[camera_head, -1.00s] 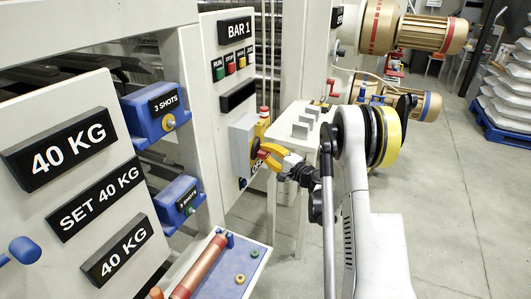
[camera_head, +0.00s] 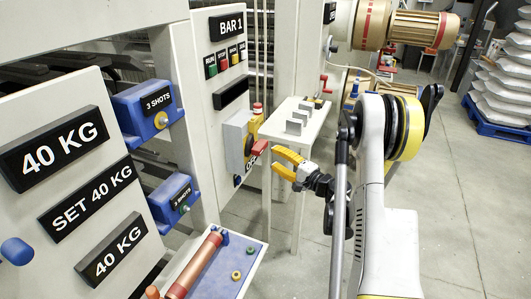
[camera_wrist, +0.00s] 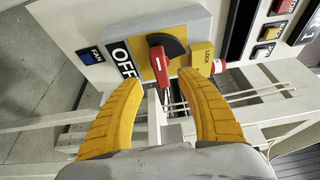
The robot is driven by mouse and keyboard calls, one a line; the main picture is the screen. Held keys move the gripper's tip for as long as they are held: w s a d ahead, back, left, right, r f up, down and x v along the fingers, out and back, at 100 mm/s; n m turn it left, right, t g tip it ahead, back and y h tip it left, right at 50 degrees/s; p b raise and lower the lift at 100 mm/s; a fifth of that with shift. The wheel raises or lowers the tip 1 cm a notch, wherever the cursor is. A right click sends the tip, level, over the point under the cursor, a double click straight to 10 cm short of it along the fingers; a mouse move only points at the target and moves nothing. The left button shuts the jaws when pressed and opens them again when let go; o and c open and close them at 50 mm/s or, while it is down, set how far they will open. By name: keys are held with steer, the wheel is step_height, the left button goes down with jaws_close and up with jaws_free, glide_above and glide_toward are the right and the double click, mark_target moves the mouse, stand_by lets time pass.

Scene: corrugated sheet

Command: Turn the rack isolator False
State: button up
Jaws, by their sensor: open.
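The rack isolator is a grey box (camera_head: 233,138) with a yellow plate and a red handle (camera_head: 258,147) on the BAR 1 panel. The wrist view shows the red handle (camera_wrist: 158,66) close up, jutting from a black dial (camera_wrist: 172,45), with a white OFF label (camera_wrist: 124,58) to the left. A yellow tag (camera_wrist: 203,57) is to the right. My gripper (camera_head: 281,162) is open and empty, just right of the handle and apart from it. In the wrist view its yellow fingers (camera_wrist: 162,80) stand either side below the handle.
A white stand (camera_head: 300,125) with grey blocks is behind my gripper. A blue shelf (camera_head: 225,270) with a copper cylinder juts out at lower left. Blue boxes (camera_head: 150,113) project from the rack. A blue FAN button (camera_wrist: 90,55) is beside the isolator.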

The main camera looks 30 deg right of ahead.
steer(key=v, duration=0.3)
steer(key=shift+s, duration=0.15)
stand_by(0.4)
steer(key=s+a+r+n+g, duration=0.3)
steer(key=a+r+n+g, duration=0.1)
steer(key=a, duration=0.5)
steer(key=s+a+r+n+g, duration=0.2)
steer(key=a+r+n+g, duration=0.15)
steer(key=a, duration=0.65)
steer(key=s+a+n+g+h, duration=0.1)
steer(key=s+a+n+h, duration=0.1)
steer(key=s, duration=0.9)
steer(key=s+a+r+n+g+h, duration=0.1)
steer(key=s+a+n+h, duration=0.2)
steer(key=s, duration=0.8)
steer(key=shift+n+g, duration=0.35)
steer(key=shift+n, duration=0.9)
